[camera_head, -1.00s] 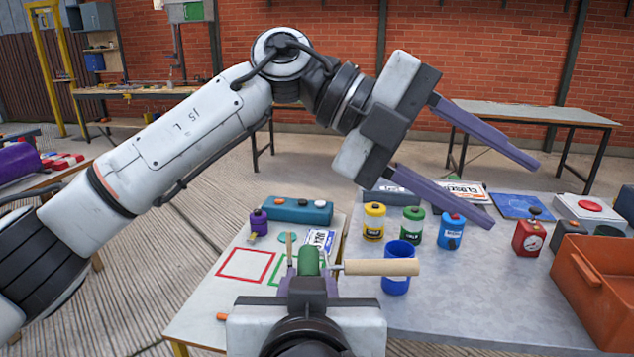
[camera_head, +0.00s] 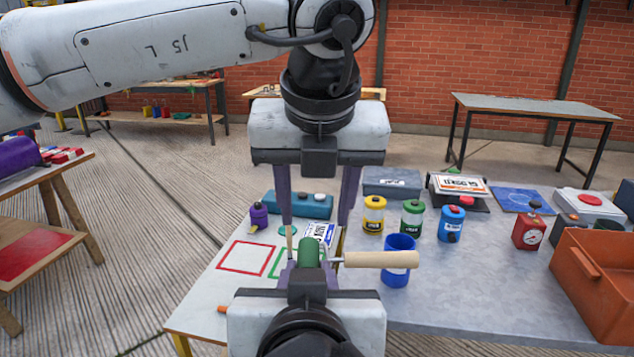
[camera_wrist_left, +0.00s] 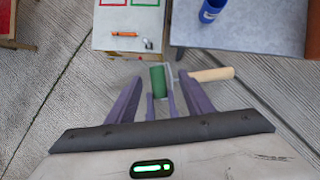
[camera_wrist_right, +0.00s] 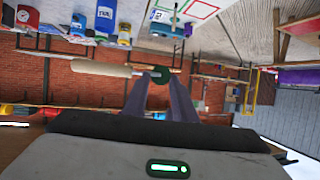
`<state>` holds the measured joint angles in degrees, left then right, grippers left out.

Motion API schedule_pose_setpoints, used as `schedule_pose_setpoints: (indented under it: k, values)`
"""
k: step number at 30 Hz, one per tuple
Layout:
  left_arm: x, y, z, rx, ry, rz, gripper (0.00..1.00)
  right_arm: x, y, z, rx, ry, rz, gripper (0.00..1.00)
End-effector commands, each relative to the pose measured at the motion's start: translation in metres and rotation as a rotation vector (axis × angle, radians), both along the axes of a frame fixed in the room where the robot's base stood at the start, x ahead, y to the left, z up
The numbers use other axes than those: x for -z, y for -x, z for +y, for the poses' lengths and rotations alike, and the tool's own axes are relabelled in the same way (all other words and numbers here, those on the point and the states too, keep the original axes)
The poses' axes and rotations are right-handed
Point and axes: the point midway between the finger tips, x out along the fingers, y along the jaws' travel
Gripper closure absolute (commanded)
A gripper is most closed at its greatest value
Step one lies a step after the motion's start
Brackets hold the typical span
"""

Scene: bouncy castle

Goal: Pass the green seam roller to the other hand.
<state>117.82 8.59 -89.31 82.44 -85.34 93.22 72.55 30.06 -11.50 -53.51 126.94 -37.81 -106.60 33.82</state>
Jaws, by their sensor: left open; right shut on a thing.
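The green seam roller (camera_head: 310,251) has a green cylinder and a pale wooden handle (camera_head: 381,259) that points right. My right gripper (camera_head: 308,266) is shut on it, low in front of the table. My left gripper (camera_head: 316,226) is open above it, fingers pointing down, one on each side of the green cylinder in the head view. In the left wrist view the roller (camera_wrist_left: 158,82) and my right fingers show between my open left fingers, with the handle extending right. In the right wrist view the handle (camera_wrist_right: 98,68) extends left from the jaws.
The table (camera_head: 455,290) carries a blue cup (camera_head: 398,262), several coloured canisters (camera_head: 411,217), a red gauge box (camera_head: 529,232) and an orange crate (camera_head: 592,290). A teal case (camera_head: 306,207) and outlined squares (camera_head: 247,257) lie on the left part.

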Motion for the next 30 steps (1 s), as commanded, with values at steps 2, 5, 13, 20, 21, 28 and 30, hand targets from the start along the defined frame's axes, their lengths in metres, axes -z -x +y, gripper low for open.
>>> schedule_pose_setpoints:
  k: [2,5,13,20,21,28,30]
  values:
    - [0.015,-0.006,0.001,0.000,-0.001,0.002,0.53,-0.001,0.000,0.000,0.000,0.000,-0.002,1.00]
    - [0.031,-0.013,0.001,-0.001,0.000,0.003,0.53,-0.001,0.000,0.000,0.000,0.000,-0.002,1.00]
    - [0.057,-0.024,0.001,0.000,0.001,0.001,0.53,-0.001,0.000,0.000,0.000,0.000,-0.002,1.00]
    - [0.061,-0.025,0.001,0.001,0.002,0.000,0.53,-0.001,0.000,0.000,-0.001,0.000,-0.002,1.00]
    - [0.061,-0.025,0.001,0.002,0.001,0.000,0.53,-0.001,0.000,0.000,-0.001,0.000,-0.002,1.00]
    - [0.061,-0.025,0.001,0.002,0.001,0.000,0.78,-0.001,0.000,0.000,-0.001,0.000,-0.002,1.00]
    - [0.060,-0.025,0.000,0.002,0.003,0.000,0.90,-0.001,0.000,0.001,-0.003,0.000,-0.002,1.00]
